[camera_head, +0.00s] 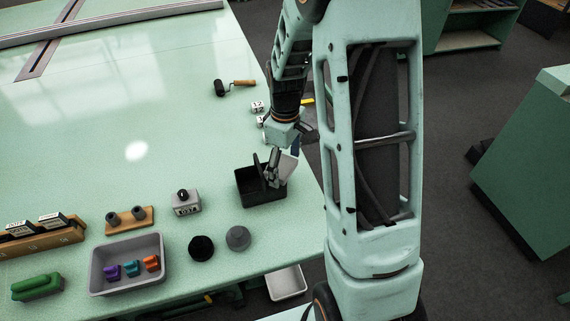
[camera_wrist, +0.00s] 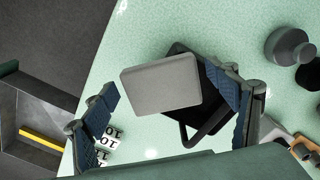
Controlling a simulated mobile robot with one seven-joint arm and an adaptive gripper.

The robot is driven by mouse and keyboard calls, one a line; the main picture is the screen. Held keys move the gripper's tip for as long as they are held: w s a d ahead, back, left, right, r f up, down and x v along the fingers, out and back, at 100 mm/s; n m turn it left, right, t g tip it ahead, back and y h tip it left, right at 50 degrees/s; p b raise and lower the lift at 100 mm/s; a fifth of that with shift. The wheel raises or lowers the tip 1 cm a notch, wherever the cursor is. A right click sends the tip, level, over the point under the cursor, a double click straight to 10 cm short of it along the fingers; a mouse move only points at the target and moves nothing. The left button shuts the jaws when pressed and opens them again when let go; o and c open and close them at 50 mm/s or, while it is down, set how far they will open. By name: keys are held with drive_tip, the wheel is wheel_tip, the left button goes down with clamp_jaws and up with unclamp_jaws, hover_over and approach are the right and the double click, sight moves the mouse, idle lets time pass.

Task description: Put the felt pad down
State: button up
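The felt pad (camera_wrist: 160,84) is a flat light-grey block with rounded corners. In the head view the pad (camera_head: 289,166) shows tilted at my gripper (camera_head: 284,158), over or beside the right part of a black open box (camera_head: 246,197). The box also shows in the wrist view (camera_wrist: 207,124), partly hidden behind the pad and the right finger. I cannot tell the height of the pad above the box.
White dice-like blocks (camera_head: 257,106) and a roller (camera_head: 221,88) lie beyond the box.

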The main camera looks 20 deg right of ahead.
sight(285, 167)
drive_tip(key=shift+r+p, duration=0.45)
drive_tip(key=shift+r, duration=0.1)
wheel_tip(285, 167, up, 12)
drive_tip(key=shift+f, duration=0.15)
idle(0.4)
